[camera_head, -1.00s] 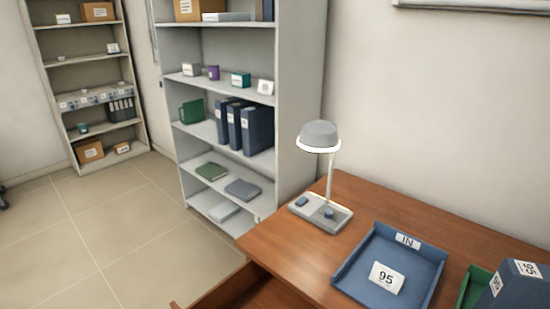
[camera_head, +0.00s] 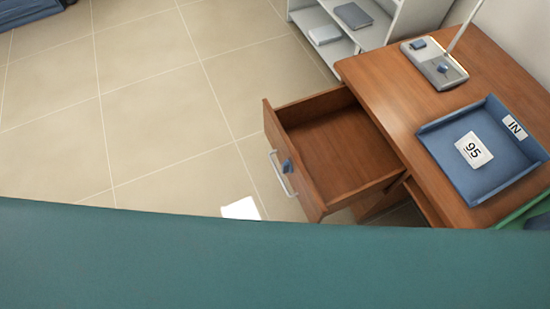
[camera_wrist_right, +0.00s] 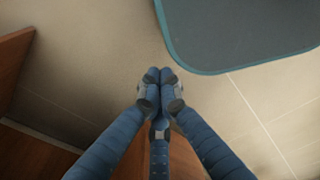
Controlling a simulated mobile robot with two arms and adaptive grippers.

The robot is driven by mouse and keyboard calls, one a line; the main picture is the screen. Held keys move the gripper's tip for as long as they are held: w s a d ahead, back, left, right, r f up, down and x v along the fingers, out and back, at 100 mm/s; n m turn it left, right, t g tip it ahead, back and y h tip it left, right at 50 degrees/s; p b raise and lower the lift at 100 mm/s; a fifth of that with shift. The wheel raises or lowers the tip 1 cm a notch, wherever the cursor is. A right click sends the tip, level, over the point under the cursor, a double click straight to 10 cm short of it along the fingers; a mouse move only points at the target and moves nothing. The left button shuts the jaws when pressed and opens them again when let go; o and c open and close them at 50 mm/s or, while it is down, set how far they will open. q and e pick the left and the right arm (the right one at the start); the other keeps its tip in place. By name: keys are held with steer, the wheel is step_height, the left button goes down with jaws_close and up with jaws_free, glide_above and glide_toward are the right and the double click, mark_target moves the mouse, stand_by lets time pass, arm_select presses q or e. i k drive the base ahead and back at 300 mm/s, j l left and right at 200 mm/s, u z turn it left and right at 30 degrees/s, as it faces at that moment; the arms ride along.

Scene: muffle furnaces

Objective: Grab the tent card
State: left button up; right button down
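The tent card (camera_head: 474,150), white with a black "95", sits inside the blue IN tray (camera_head: 450,131) on the wooden desk (camera_head: 392,80). It is on the right in the head view, and nothing holds it. My right gripper (camera_wrist_right: 160,75) shows in the right wrist view with its blue fingers drawn together at the tips. No object shows between them, and the card is not in that view. Neither gripper shows in the head view.
An open, empty drawer (camera_head: 335,150) juts from the desk. A lamp base (camera_head: 434,64) stands behind the tray, and a green tray edge (camera_head: 525,212) lies right of it. A white flat item (camera_head: 241,208) is on the floor.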

mark_target(473, 150)
steer(key=z, duration=1.6)
steer(key=l, duration=0.05)
